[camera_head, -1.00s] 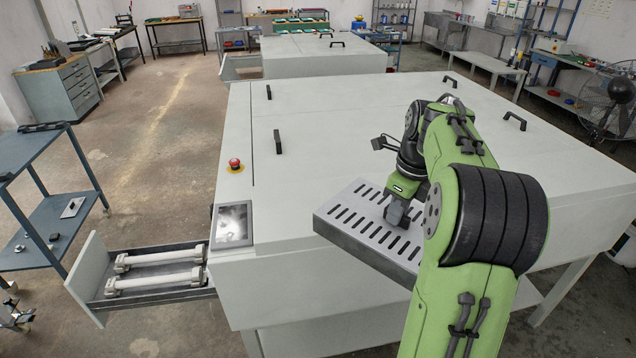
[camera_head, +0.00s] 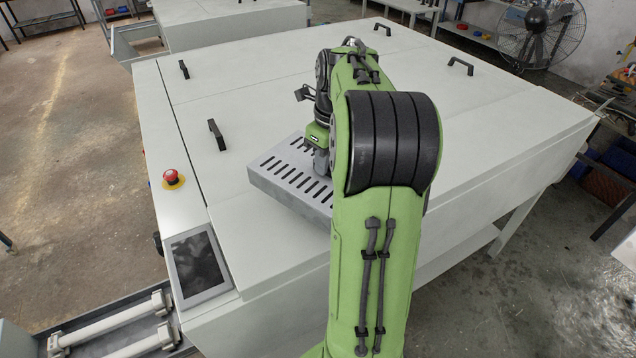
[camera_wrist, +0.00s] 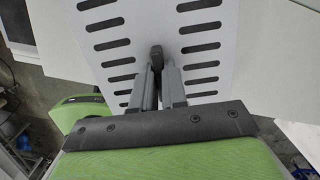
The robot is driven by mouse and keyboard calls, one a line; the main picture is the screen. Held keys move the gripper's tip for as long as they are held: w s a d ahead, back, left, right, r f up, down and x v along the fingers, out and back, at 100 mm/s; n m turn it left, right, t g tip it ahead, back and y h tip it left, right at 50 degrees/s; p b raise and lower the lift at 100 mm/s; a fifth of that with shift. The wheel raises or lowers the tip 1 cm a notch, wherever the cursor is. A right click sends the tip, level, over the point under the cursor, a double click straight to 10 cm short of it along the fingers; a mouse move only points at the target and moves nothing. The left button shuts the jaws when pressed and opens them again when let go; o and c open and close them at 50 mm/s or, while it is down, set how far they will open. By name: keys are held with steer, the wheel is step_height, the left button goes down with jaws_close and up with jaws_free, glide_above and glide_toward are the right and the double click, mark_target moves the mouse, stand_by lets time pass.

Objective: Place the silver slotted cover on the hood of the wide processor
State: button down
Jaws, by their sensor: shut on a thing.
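The silver slotted cover (camera_head: 277,182) is a flat grey box-like panel with rows of dark slots. It is over the near part of the hood (camera_head: 255,110) of the wide processor, left of my arm. My gripper (camera_head: 320,160) is above the cover, largely hidden behind my arm. In the wrist view my gripper (camera_wrist: 157,62) is shut on a dark handle in the middle of the slotted cover (camera_wrist: 112,62), between two rows of slots. I cannot tell whether the cover touches the hood. Its right part is hidden by my arm.
The hood carries several black handles, one being a handle (camera_head: 216,134) left of the cover. A red emergency button (camera_head: 172,177) and a dark screen (camera_head: 198,262) sit on the left edge. An open drawer with white rollers (camera_head: 115,335) juts out at lower left. A fan (camera_head: 538,30) stands behind.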

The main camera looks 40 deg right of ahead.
mark_target(325, 178)
steer(key=f, duration=0.4)
steer(key=shift+w+f+b, duration=0.1)
steer(key=shift+w+b, duration=0.15)
steer(key=shift+b, duration=0.1)
steer(key=shift+s, duration=0.1)
steer(key=shift+f, duration=0.1)
steer(key=c, duration=1.2)
jaws_free()
steer(key=shift+o, duration=0.2)
